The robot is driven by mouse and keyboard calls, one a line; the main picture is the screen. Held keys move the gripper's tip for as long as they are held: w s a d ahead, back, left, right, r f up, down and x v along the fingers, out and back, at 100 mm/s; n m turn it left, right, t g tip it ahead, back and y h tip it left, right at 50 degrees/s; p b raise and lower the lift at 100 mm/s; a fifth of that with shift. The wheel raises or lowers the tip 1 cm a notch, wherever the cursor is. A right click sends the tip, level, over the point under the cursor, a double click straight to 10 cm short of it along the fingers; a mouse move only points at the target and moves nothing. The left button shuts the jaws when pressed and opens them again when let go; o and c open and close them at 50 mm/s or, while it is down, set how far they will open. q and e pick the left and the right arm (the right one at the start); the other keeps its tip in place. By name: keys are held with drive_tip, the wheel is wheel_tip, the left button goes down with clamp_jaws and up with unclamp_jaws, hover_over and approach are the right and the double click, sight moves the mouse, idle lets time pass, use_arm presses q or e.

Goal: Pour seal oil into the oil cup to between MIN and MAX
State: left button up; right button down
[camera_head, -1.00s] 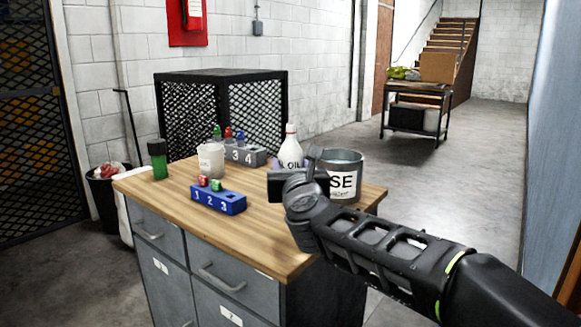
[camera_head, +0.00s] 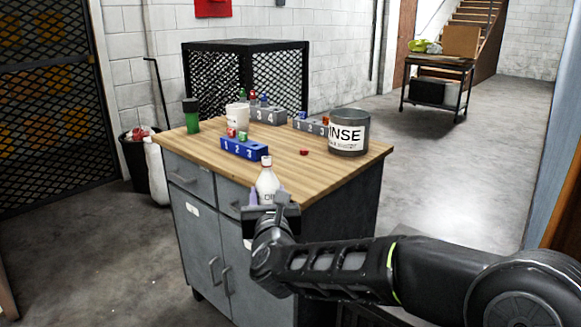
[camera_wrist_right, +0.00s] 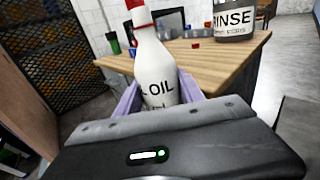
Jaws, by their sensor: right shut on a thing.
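My right gripper (camera_head: 269,203) is shut on a white seal oil bottle (camera_head: 267,183) with a red ring at its neck. It holds the bottle roughly upright near the workbench's front edge. In the right wrist view the bottle (camera_wrist_right: 156,70) stands between the lavender fingers (camera_wrist_right: 158,95), its label reading "OIL". A white cup (camera_head: 237,117) stands at the back left of the bench; I cannot tell whether it is the oil cup, and no MIN or MAX marks are readable. My left gripper is not in view.
The wooden bench top (camera_head: 330,172) carries a blue numbered block (camera_head: 244,149), grey numbered blocks (camera_head: 268,117), a green bottle (camera_head: 191,118), a RINSE can (camera_head: 348,134) and a small red piece (camera_head: 304,152). A black mesh cage (camera_head: 245,75) stands behind. The bench's front right is clear.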

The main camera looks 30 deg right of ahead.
drive_tip(key=s+a+f+n+t+y, duration=0.1)
drive_tip(key=a+f+y, duration=0.1)
drive_tip(key=a+f, duration=1.1)
drive_tip(key=shift+a+f+n, duration=0.25)
drive_tip(key=shift+a+n, duration=0.05)
